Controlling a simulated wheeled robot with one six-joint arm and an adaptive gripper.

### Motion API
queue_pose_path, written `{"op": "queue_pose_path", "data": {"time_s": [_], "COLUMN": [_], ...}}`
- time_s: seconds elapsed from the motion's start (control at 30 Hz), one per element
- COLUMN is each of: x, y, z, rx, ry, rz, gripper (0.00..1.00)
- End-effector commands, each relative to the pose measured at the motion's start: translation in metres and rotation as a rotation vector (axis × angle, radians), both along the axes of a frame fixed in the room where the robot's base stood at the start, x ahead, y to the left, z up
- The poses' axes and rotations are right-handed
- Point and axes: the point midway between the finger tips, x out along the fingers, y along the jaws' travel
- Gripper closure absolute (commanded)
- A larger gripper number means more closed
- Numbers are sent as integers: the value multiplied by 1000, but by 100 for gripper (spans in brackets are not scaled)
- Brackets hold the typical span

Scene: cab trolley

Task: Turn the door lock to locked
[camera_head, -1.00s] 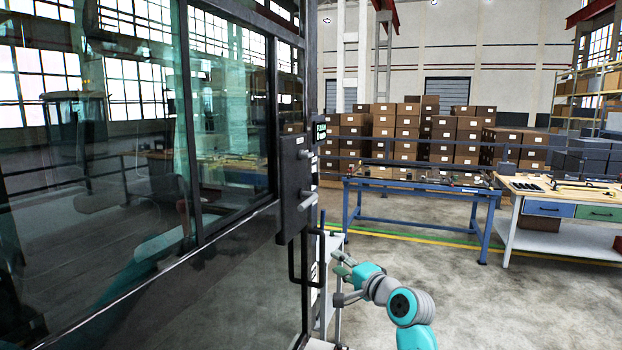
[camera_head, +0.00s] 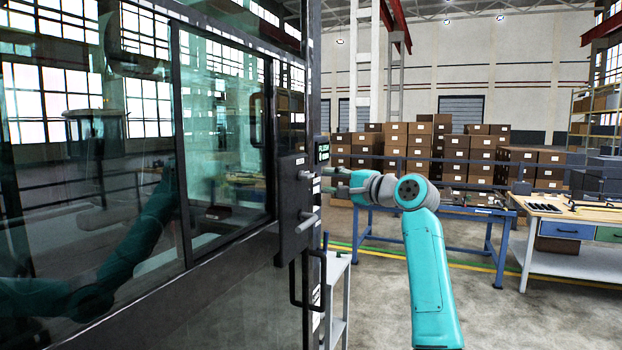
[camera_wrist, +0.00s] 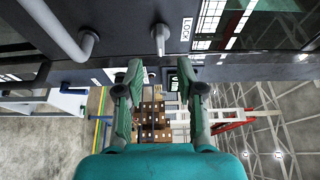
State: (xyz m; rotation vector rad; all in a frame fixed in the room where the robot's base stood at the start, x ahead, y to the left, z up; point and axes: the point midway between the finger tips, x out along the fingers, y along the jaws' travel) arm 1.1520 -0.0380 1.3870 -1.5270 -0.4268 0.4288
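The door lock is a small silver knob (camera_wrist: 160,38) on a dark plate (camera_wrist: 122,38), beside a white label reading LOCK (camera_wrist: 187,34). In the head view the plate (camera_head: 288,205) is on the cab door edge, and the lock knob (camera_head: 307,175) shows near its top. My gripper (camera_wrist: 159,70) is open, its two fingers spread and nothing between them. In the wrist view the knob lines up with the gap between the fingertips; I cannot tell whether they touch it. In the head view my gripper (camera_head: 330,181) is just right of the knob, its fingertips small and unclear.
A grey lever handle (camera_head: 306,222) sticks out below the lock, and looms close in the wrist view (camera_wrist: 58,28). A black grab handle (camera_head: 318,282) is lower on the door. A blue workbench (camera_head: 385,214) stands behind my arm.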

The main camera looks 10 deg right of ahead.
Motion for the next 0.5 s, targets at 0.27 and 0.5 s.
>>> {"op": "queue_pose_path", "data": {"time_s": [0.27,0.5], "x": [43,64], "y": [27,39], "z": [1,1], "rx": [1,-1], "ry": [1,-1], "rz": [2,0], "gripper": [62,62]}}
